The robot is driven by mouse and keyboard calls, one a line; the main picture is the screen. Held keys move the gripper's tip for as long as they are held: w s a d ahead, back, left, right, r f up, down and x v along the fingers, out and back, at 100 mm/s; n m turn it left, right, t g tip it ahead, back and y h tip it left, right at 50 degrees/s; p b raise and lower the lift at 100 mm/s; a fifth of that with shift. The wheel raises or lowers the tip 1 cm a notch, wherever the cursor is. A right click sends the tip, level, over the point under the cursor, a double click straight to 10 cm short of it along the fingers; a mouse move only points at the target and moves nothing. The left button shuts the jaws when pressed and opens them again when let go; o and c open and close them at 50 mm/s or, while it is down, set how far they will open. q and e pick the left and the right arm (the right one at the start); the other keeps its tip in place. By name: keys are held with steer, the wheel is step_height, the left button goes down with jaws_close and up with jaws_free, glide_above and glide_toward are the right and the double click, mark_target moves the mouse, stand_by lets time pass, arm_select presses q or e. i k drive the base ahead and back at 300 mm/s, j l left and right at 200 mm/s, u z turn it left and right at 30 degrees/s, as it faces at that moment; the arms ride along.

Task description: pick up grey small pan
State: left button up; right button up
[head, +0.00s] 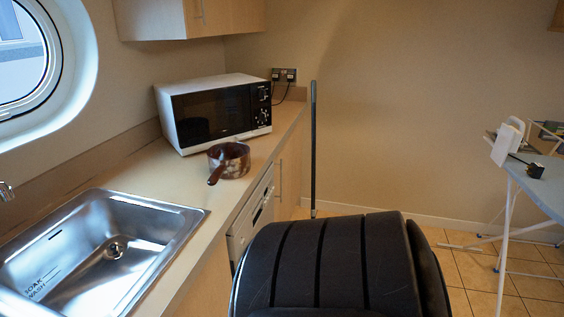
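A small pan (234,160) stands upright on the counter in front of the microwave. It looks brownish and worn rather than plain grey, with a reddish-brown handle (216,174) pointing toward the lower left. It sits near the counter's front edge. Neither of my grippers shows in the head view, and nothing is touching the pan from my side.
The counter (172,183) runs along the left wall, with a steel sink (150,232) nearer and a white microwave (213,110) behind the pan. A dark ribbed chair back (330,265) fills the lower middle. An ironing board (545,185) stands at right on the tiled floor.

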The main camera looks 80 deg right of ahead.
mark_target(224, 169)
steer(key=k+z, duration=0.15)
steer(key=z, duration=1.9)
steer(key=i+l, duration=0.25)
steer(key=i, duration=0.2)
steer(key=i+l+u, duration=0.15)
steer(key=i+l, duration=0.15)
steer(key=i, duration=0.1)
